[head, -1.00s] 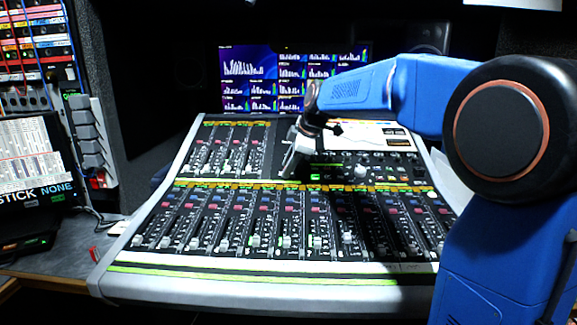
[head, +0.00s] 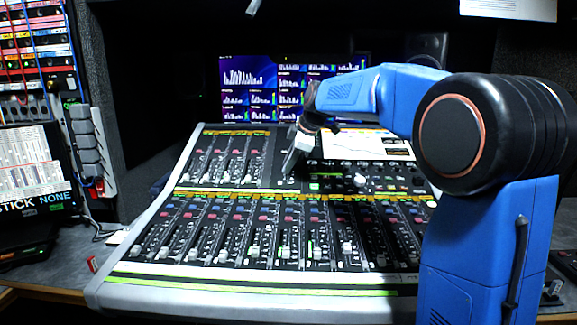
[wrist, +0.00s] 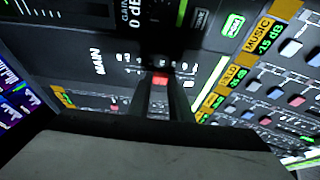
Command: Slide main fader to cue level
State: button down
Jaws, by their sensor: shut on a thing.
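The mixing console (head: 250,303) fills the middle of the head view. My gripper (head: 289,172) reaches down onto its upper centre section, just right of the upper left bank of faders. In the wrist view my gripper (wrist: 160,98) has its two dark fingers close together beside the "MAIN" label (wrist: 98,62). The fingers are shut on the main fader, whose cap is mostly hidden between them. A small red part (wrist: 160,79) shows between the fingertips. The fader's exact level against its scale cannot be read.
Channel strips with "MUSIC" (wrist: 262,38) and other labels lie to the right in the wrist view. A meter screen (head: 247,75) stands behind the console. A rack with patch cables (head: 35,60) is at left. A small red object (head: 92,264) lies on the desk.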

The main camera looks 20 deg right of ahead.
jog(key=c, duration=1.6)
grip_release()
jog(key=v, duration=1.7)
jog(key=shift+r, duration=0.2)
jog(key=shift+s, duration=0.15)
